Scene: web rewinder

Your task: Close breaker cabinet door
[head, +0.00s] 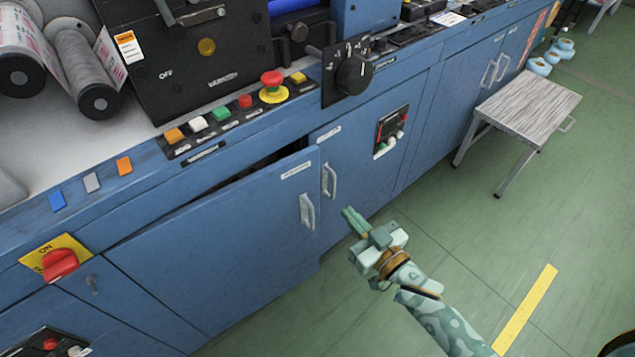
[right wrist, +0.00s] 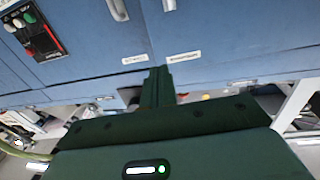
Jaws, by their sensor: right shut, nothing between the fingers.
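A blue cabinet door (head: 215,235) in the head view stands ajar, with a dark gap along its top edge. It has a silver handle (head: 307,211) near its right edge and a small white label too small to read. I take it as the breaker cabinet door. In the right wrist view, what looks like the same door (right wrist: 225,30) is at the upper right. My right gripper (head: 350,216) is shut and empty, in front of the cabinets, right of the door's handle. Its fingers also show in the right wrist view (right wrist: 157,85). My left gripper is out of view.
A neighbouring blue door (head: 355,175) with a handle and a meter panel (head: 391,131) looks shut. Above are a row of buttons, a red emergency stop (head: 272,85) and a black rotary knob (head: 354,73). A grey step stool (head: 525,105) stands at right. Green floor between is clear.

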